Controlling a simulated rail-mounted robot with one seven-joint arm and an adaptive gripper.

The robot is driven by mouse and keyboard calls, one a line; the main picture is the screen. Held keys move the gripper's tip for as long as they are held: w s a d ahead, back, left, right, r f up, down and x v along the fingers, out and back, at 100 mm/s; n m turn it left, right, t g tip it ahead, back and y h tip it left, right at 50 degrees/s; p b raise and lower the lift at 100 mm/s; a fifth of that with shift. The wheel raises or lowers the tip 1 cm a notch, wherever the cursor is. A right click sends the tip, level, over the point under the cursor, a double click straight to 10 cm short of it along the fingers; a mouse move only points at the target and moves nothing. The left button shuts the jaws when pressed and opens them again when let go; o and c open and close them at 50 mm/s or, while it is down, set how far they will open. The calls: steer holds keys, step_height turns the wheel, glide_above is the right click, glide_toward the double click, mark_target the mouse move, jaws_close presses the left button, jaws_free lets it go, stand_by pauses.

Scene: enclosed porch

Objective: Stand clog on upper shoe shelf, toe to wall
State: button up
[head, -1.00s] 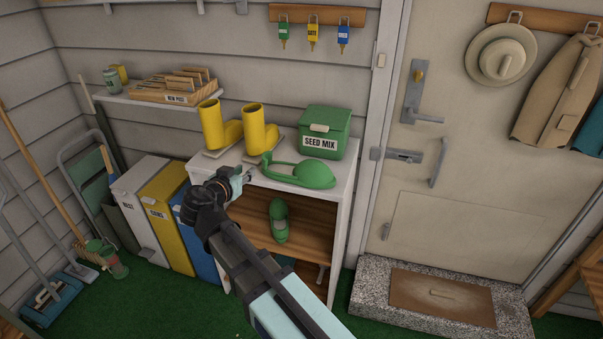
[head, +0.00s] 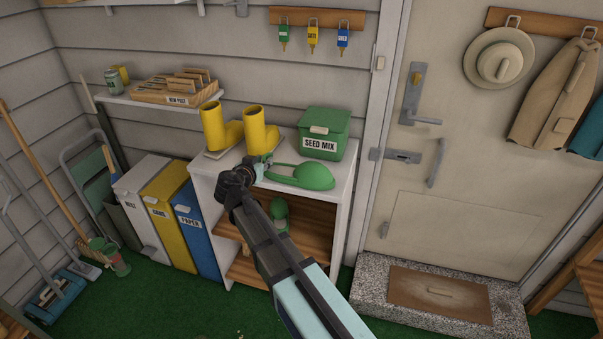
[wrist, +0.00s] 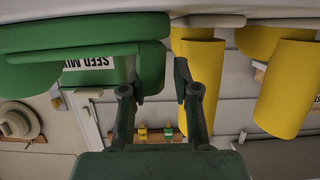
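In the wrist view, which is upside down, the green shoe (wrist: 85,30) spans the upper left. My gripper (head: 264,167) is beside its strap end. In the wrist view my gripper (wrist: 158,82) is open, with the green end near the left fingertip; I cannot tell whether they touch. Another green clog (head: 279,212) stands on the wooden upper shelf (head: 312,228) inside the unit, partly hidden by my arm.
Yellow boots (head: 259,133) stand just behind my gripper, and a green seed mix box (head: 326,132) stands behind the shoe. A lower shelf (head: 245,271) is below. Bins (head: 195,235) stand to the left, and a door (head: 440,160) is to the right.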

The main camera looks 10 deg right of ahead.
steer(key=p+x, duration=0.1)
steer(key=x, duration=0.3)
steer(key=shift+w+d, duration=0.15)
steer(key=shift+d, duration=0.05)
jaws_close()
steer(key=shift+r, duration=0.2)
step_height(320, 180, up, 19)
steer(key=b, duration=0.2)
steer(key=s+d+f+n+y, duration=0.1)
steer(key=s+d+f+y, duration=0.1)
steer(key=s+d, duration=0.1)
steer(key=s+d+f+n+t+y, duration=0.1)
steer(key=s+d+f+n+y, duration=0.1)
steer(key=s+d, duration=0.1)
steer(key=s+d+f+n+y, duration=0.2)
steer(key=s+d, duration=0.1)
steer(key=d, duration=0.2)
steer(key=shift+d+f+t+p, duration=0.3)
steer(key=shift+d+f+p, duration=0.05)
steer(key=shift+f, duration=0.05)
steer(key=shift+s+d+y, duration=0.3)
steer(key=shift+s+d, duration=0.15)
steer(key=shift+d, duration=0.05)
